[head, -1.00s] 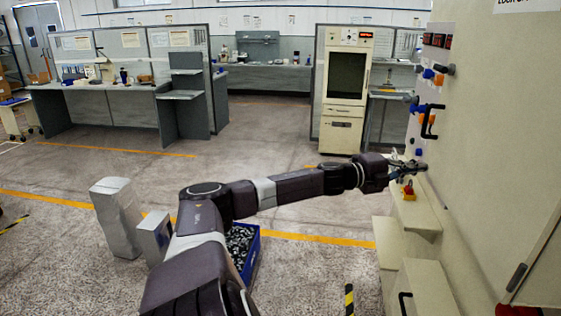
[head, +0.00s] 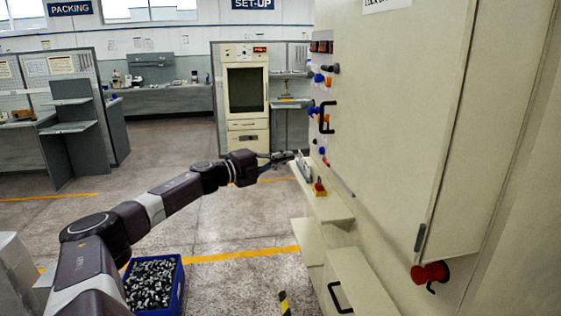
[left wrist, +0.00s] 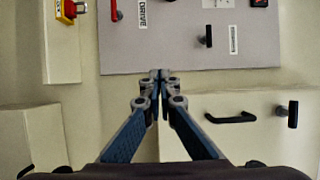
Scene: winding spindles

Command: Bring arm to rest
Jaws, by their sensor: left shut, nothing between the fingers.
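My left arm (head: 178,194) reaches out from the lower left of the head view toward the large cream machine cabinet. My left gripper (head: 287,156) is at its end, close to the cabinet's side and near the small ledge. In the left wrist view the two fingers (left wrist: 160,76) meet at their tips, shut and empty. Beyond the tips is a grey panel (left wrist: 180,48) with a "DRIVE" label and dark handles. The head view does not show clearly whether the fingers touch anything. My right gripper is not in view.
The cream cabinet (head: 400,130) fills the right, with a black handle (head: 327,117) and a red knob (head: 430,273) jutting out. A red-and-yellow button (head: 319,188) sits on its ledge. A blue crate of dark and silvery parts (head: 178,288) stands below my arm. The floor beyond is open.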

